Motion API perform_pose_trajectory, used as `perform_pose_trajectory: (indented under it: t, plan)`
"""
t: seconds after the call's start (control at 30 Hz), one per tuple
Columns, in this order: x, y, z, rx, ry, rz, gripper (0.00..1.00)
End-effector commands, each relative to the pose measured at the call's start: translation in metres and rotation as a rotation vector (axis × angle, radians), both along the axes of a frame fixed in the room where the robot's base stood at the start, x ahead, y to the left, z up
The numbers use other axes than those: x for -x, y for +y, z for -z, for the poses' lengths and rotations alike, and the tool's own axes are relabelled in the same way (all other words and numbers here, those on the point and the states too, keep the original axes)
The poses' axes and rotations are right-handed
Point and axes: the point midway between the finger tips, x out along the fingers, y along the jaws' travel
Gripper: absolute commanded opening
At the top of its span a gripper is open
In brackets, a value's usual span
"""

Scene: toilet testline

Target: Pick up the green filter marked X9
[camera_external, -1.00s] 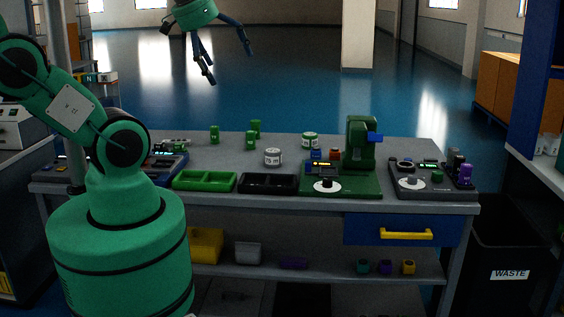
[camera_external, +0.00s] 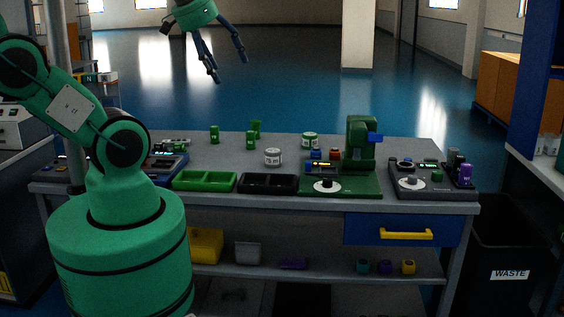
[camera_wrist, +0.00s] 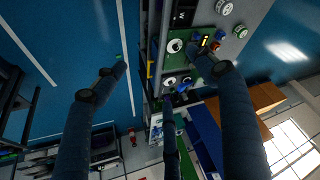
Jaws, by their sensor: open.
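Several small green cylinders stand at the back left of the workbench in the external view: one (camera_external: 214,134) on the left, one (camera_external: 250,140) in the middle and one (camera_external: 256,128) behind it. Their markings are too small to read, so I cannot tell which is the X9 filter. My gripper (camera_external: 228,68) is open and empty, high above and beyond the bench. In the wrist view my gripper's dark fingers (camera_wrist: 170,80) are spread wide with nothing between them, and the green cylinders cannot be made out there.
A blue drawer (camera_external: 366,230) is under the bench top. A waste bin (camera_external: 512,240) stands at right.

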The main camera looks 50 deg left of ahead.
Motion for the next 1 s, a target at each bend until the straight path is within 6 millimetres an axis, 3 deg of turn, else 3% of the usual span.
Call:
perform_pose_trajectory:
  t: [0.27,0.47,1.0]
  plan:
    - [-0.005,0.005,-0.001,-0.020,0.009,0.006,0.71]
    - [-0.024,0.023,-0.001,-0.093,0.045,0.028,0.71]
    - [-0.121,0.114,0.008,-0.431,0.239,0.176,0.71]
